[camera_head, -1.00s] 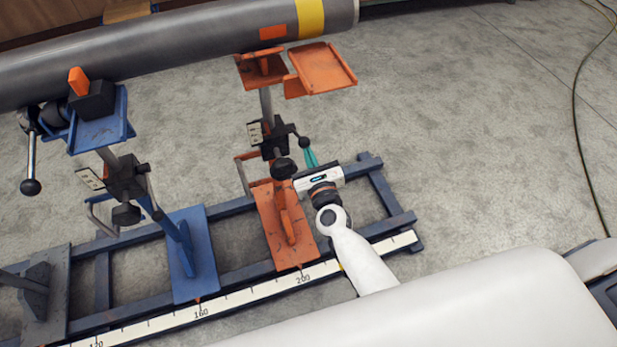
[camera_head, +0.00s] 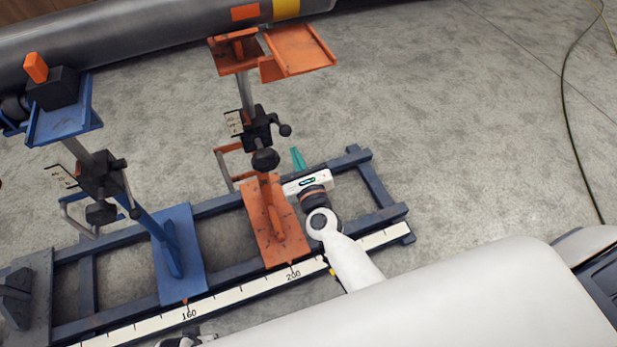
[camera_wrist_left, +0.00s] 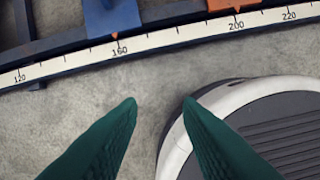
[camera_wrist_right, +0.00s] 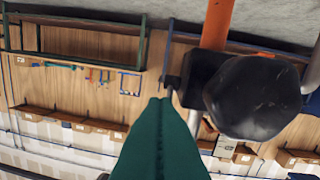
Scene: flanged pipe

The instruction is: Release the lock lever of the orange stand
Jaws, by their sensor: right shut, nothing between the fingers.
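The orange stand (camera_head: 268,220) stands on the rail frame. A black clamp (camera_head: 257,130) sits on its post, with a short black ball-ended lever (camera_head: 285,130) on the right side and a round black knob (camera_head: 265,160) below. My right gripper (camera_head: 298,158) is shut and empty. Its teal fingers point up, a little below the lever ball and apart from it in the head view. In the right wrist view the shut fingers (camera_wrist_right: 165,105) are beside the large black knob (camera_wrist_right: 253,97); contact cannot be told. My left gripper (camera_wrist_left: 160,103) is open and empty above the floor.
A blue stand (camera_head: 180,255) is to the left on the same rail frame (camera_head: 365,185), which has a white scale (camera_head: 235,297) along its front. The grey pipe (camera_head: 150,42) lies behind. Floor to the right is clear except for a cable (camera_head: 565,110).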

